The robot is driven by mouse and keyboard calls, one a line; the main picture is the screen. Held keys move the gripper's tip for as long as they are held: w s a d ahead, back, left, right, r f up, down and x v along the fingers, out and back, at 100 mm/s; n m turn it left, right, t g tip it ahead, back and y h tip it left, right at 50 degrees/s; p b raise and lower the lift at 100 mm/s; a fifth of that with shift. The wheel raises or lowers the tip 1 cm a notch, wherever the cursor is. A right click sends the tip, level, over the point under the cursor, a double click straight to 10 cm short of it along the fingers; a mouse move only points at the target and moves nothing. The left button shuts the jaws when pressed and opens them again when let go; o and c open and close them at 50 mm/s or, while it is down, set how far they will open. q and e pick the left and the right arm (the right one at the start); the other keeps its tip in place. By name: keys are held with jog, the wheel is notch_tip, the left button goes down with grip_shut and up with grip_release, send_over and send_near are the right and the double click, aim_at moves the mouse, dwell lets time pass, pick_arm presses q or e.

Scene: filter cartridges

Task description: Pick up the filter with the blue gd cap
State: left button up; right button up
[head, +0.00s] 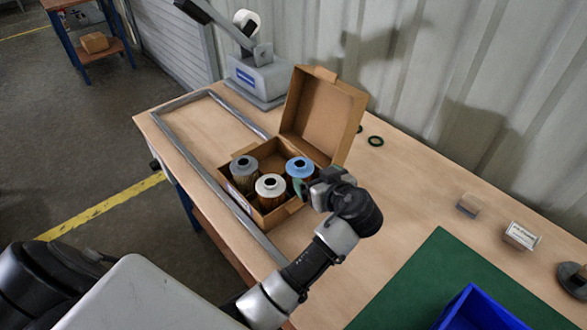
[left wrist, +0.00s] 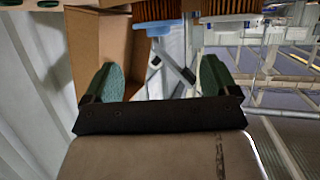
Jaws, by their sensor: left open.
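The filter with the blue cap (head: 299,168) stands upright in an open cardboard box (head: 268,226), in its right back part. Its lettering is too small to read. In the left wrist view the blue cap (left wrist: 158,28) shows near the top, ahead of and between the fingers. My left gripper (head: 306,188) is at the right side of the box, close beside the blue-capped filter. Its two green fingers (left wrist: 160,78) are apart with nothing held between them. The gripper hides part of the filter's body. My right gripper is not in view.
A grey-capped filter (head: 244,166) and a cream-capped filter (head: 270,185) share the box. The raised lid (head: 322,115) stands behind. A metal rail (head: 172,135) runs at left. A green mat (head: 420,285) and blue bin (head: 482,312) lie at front right.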

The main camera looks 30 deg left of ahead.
aim_at(301, 164)
pick_arm(q)
jog(key=x, duration=0.4)
jog(key=shift+w+a+p, duration=0.15)
jog(key=shift+a+p, duration=0.05)
jog(key=shift+p, duration=0.2)
jog(key=shift+w+a+f, duration=0.1)
jog(key=shift+w+a, duration=0.05)
jog(key=shift+a, duration=0.1)
jog(key=p+x, duration=0.1)
jog(key=x, duration=0.3)
jog(key=shift+w+p, duration=0.1)
jog(key=shift+p, duration=0.25)
jog(key=shift+w+a+f, duration=0.2)
jog(key=shift+w+a, duration=0.1)
jog(key=shift+a, duration=0.15)
jog(key=c, duration=0.9)
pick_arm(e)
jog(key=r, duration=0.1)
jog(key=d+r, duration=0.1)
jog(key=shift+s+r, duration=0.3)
